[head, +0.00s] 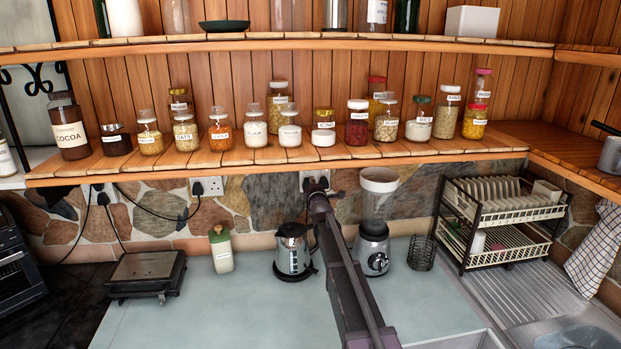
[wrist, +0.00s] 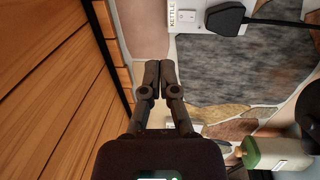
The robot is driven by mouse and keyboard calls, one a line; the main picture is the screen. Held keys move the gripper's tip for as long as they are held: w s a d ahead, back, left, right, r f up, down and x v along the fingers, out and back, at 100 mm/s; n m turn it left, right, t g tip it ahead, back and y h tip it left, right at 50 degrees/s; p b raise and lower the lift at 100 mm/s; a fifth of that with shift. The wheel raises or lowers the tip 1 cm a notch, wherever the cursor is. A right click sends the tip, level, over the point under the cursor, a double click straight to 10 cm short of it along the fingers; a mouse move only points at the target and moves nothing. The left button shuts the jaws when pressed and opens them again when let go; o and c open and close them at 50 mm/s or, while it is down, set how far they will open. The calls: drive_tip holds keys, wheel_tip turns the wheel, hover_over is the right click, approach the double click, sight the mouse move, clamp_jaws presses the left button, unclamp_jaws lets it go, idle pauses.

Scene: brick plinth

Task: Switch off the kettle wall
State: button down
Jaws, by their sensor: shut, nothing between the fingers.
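The kettle's wall socket (wrist: 212,20) is a white plate labelled KETTLE, with a small rocker switch (wrist: 187,16) beside a black plug (wrist: 228,18). My gripper (wrist: 161,62) is shut and empty, with its fingertips apart from the socket in the wrist view. The socket is beyond and to the right of the fingertips there. In the head view, a strip of the socket (head: 303,178) shows under the shelf, partly hidden by my arm. The gripper's fingers cannot be made out there. The silver and black kettle (head: 293,252) stands on the counter below. I cannot tell the rocker's position.
The wooden shelf (head: 275,165), full of jars, overhangs the socket. A green-capped bottle (head: 221,248) stands left of the kettle, and a blender (head: 372,245) to its right. Another socket (head: 207,186) is farther left. Bare counter (head: 215,315) lies in front.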

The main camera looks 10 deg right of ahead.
drive_tip(key=shift+s+r, duration=0.1)
drive_tip(key=shift+s, duration=0.85)
drive_tip(key=s+f+m+g+b, duration=0.5)
drive_tip(key=s+f+m+g, duration=0.45)
drive_tip(key=s+f, duration=1.1)
drive_tip(key=s+f+m+g+b, duration=0.1)
drive_tip(key=s+f+m+g, duration=0.1)
drive_tip(key=s, duration=0.7)
drive_tip(key=s+f+m+g+b, duration=0.1)
drive_tip(key=s+f+m+g, duration=0.2)
drive_tip(key=s, duration=0.7)
drive_tip(key=s+f+m+g+b, duration=0.2)
drive_tip(key=s+f+m+g, duration=0.1)
drive_tip(key=s, duration=0.7)
drive_tip(key=shift+a+f+g, duration=0.35)
drive_tip(key=shift+f+g, duration=0.45)
drive_tip(key=shift+g, duration=0.15)
